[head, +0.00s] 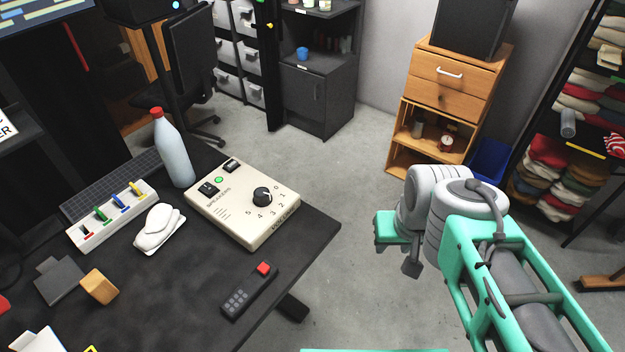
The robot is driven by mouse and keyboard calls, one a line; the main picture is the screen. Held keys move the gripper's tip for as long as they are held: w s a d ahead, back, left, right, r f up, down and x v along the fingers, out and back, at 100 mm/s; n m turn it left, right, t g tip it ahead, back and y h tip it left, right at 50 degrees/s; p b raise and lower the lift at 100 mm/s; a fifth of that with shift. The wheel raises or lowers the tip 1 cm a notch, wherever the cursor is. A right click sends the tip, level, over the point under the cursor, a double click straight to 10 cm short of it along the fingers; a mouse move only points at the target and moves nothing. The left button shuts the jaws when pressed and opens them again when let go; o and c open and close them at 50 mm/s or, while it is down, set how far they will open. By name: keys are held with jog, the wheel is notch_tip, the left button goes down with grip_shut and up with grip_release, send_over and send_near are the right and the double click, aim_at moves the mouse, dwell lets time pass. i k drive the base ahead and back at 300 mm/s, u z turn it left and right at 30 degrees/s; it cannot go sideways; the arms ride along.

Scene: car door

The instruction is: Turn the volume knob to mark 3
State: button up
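The black round volume knob (262,195) sits on the top face of a beige speaker control box (230,212) near the right edge of the dark desk. Marks 0 to 5 curve around the knob's right and lower sides, with 3 at its lower right. The knob's pointer is too small to read surely. My gripper (411,267) is at the end of my green and grey arm, right of the desk and over the floor. It is well apart from the knob. Its fingers are not clear enough to show whether they are open or shut.
A wooden cabinet (450,85) stands behind my arm. Open floor lies between.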

aim_at(263, 197)
jog(key=z, duration=0.1)
jog(key=i, duration=0.55)
jog(key=u, duration=2.45)
